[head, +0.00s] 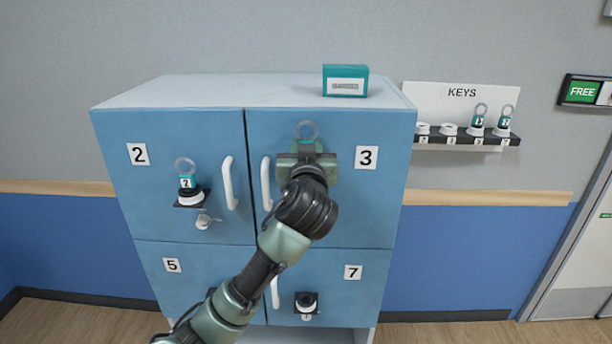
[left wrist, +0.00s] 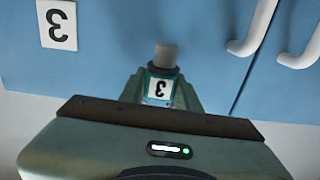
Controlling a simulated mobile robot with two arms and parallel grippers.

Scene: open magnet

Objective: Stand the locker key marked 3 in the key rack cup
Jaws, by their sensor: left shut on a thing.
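My left gripper (head: 307,152) is shut on this key in front of the locker 3 door (head: 345,205). I cannot tell whether the key still touches its door holder, which is hidden. The key rack (head: 460,139) is on the wall at the right, under a KEYS board (head: 461,93). Its two left cups (head: 423,129) are empty. My right gripper is out of view.
Two keys (head: 478,121) stand in the rack's right cups. Another key (head: 187,182) stands in a holder on the locker 2 door. White handles (head: 229,183) stick out from the doors. A teal box (head: 345,81) sits on the cabinet top. The space before the rack is clear.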

